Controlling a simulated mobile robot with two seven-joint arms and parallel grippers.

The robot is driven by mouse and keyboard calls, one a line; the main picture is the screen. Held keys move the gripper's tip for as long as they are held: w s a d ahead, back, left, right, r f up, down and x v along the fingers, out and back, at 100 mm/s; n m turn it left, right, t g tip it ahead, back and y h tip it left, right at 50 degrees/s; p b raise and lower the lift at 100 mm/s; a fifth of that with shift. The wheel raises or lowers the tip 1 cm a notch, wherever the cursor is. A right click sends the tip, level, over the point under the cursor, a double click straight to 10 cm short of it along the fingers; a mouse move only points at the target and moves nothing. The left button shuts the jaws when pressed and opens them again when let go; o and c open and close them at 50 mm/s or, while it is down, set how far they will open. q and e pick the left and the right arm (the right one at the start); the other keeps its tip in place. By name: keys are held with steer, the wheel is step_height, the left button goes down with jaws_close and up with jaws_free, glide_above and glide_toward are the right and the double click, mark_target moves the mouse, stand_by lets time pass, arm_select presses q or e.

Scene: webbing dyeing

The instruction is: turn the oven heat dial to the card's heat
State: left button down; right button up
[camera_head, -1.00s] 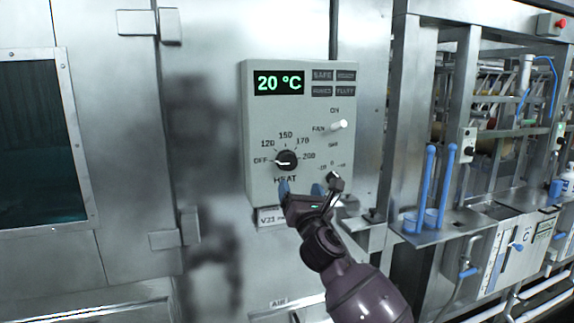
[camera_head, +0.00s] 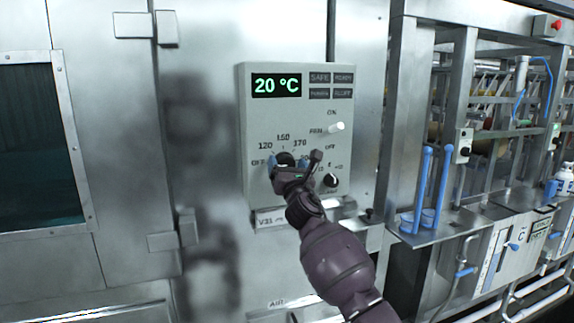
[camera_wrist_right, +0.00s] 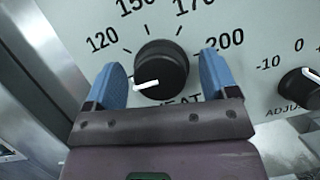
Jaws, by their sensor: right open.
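The heat dial (camera_wrist_right: 161,70) is a black round knob with a white pointer on the oven's grey control box (camera_head: 252,130). In the right wrist view its pointer aims left and slightly down, below the 120 mark; the head view shows OFF on that side. My right gripper (camera_wrist_right: 164,80) is open, with one blue finger on each side of the dial and a visible gap to each. In the head view the right gripper (camera_head: 283,164) covers the dial's lower part. The display (camera_head: 277,85) reads 20 °C. No card is seen. My left gripper is not in view.
A white fan switch (camera_head: 336,127) sits above right of the dial. A small black adjust knob (camera_head: 331,180) is close to the gripper's right. A steel frame with blue-handled tools (camera_head: 421,190) stands to the right. The oven window (camera_head: 38,140) is at left.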

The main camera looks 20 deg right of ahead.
steer(key=shift+w, duration=0.1)
steer(key=c, duration=0.9)
